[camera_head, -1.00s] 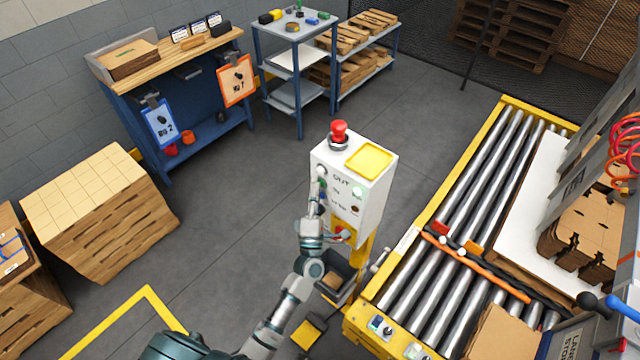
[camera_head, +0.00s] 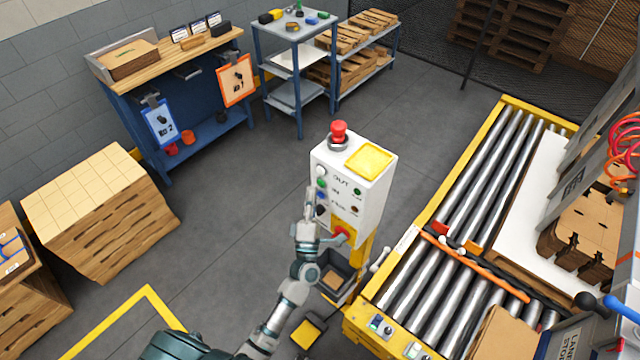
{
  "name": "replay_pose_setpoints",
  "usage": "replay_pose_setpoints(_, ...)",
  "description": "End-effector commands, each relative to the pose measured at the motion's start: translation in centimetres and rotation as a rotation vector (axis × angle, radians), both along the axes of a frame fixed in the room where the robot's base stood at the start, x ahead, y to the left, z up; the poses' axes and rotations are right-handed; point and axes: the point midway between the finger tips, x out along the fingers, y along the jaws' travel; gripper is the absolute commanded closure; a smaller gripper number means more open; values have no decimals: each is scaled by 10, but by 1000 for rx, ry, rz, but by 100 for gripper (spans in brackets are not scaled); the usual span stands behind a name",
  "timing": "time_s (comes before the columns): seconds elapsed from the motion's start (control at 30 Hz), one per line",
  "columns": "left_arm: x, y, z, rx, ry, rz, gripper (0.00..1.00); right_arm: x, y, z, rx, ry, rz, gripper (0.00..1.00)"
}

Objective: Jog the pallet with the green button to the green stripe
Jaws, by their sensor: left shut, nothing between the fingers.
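The white control box (camera_head: 350,185) stands upright at the centre on a yellow post. Its left column of buttons includes the green button (camera_head: 320,184), with a white one above and blue and black ones below. My left gripper (camera_head: 311,193) is shut and empty, with its tip just left of the buttons. I cannot tell whether it touches the box. The pallet (camera_head: 505,269) lies on the roller conveyor at the right, under a white sheet (camera_head: 530,215) and stacked cut cardboard (camera_head: 590,225). I cannot make out a green stripe clearly. My right gripper is not in view.
A red emergency knob (camera_head: 339,132) and yellow pad (camera_head: 370,158) top the box. An orange bar (camera_head: 485,272) crosses the rollers (camera_head: 440,285). Grey floor (camera_head: 225,225) is clear to the left.

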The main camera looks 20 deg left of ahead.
Motion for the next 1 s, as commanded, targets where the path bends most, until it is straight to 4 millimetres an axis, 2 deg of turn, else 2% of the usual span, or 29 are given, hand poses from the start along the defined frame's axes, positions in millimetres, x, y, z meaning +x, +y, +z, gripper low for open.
replay_pose_setpoints(0.5,-42,15,0,1,1,0,100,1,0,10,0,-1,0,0)
replay_pose_setpoints(1.0,-47,16,0,0,0,0,100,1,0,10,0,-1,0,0)
